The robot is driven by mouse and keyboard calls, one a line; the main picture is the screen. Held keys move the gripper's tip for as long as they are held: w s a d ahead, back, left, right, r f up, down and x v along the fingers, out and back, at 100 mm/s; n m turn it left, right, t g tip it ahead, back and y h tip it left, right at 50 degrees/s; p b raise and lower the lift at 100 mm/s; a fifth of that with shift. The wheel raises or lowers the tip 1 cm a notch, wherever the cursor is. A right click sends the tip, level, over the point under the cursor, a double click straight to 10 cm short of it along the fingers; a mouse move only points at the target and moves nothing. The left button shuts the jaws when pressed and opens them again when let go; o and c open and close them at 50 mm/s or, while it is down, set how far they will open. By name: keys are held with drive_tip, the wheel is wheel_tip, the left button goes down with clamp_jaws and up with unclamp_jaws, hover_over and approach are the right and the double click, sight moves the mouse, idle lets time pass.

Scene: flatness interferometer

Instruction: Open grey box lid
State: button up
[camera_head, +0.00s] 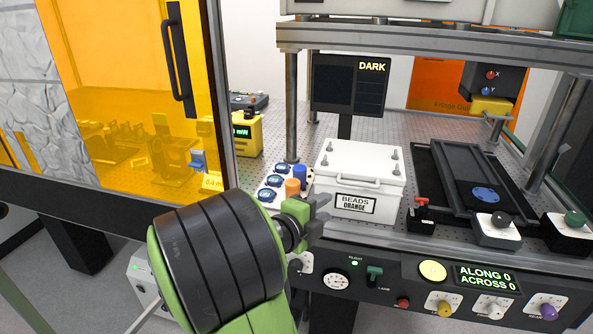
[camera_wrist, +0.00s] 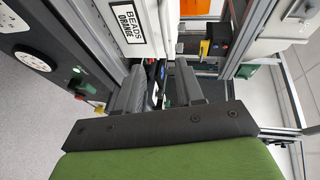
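A pale grey-white box (camera_head: 390,207) labelled "BEADS ORANGE" stands on the perforated bench top. Its lid (camera_head: 357,156) is down, with knobs near its corners and a handle (camera_head: 358,181) on the front edge. My gripper (camera_head: 322,210) is just left of the box's front left corner, near the bench edge. I cannot tell whether it touches the box. In the wrist view the box (camera_wrist: 150,30) shows at the top, beyond my gripper (camera_wrist: 160,85). The two dark fingers are apart with nothing between them.
Blue and orange cylinders (camera_head: 292,188) and round blue-rimmed pieces (camera_head: 273,181) lie left of the box. A dark stage (camera_head: 480,165) stands right. A shelf crosses above, with a dark screen (camera_head: 340,85) behind. A control panel (camera_head: 400,285) fronts the bench.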

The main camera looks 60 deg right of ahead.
sight(357, 184)
drive_tip(key=p+x, duration=0.1)
drive_tip(key=x, duration=0.4)
drive_tip(key=p+x, duration=0.2)
drive_tip(key=x, duration=0.3)
drive_tip(key=r+p+x, duration=0.1)
drive_tip(key=x, duration=0.4)
drive_tip(key=shift+s+d+f, duration=0.1)
drive_tip(key=shift+s+d, duration=0.15)
drive_tip(key=shift+d, duration=0.15)
clamp_jaws()
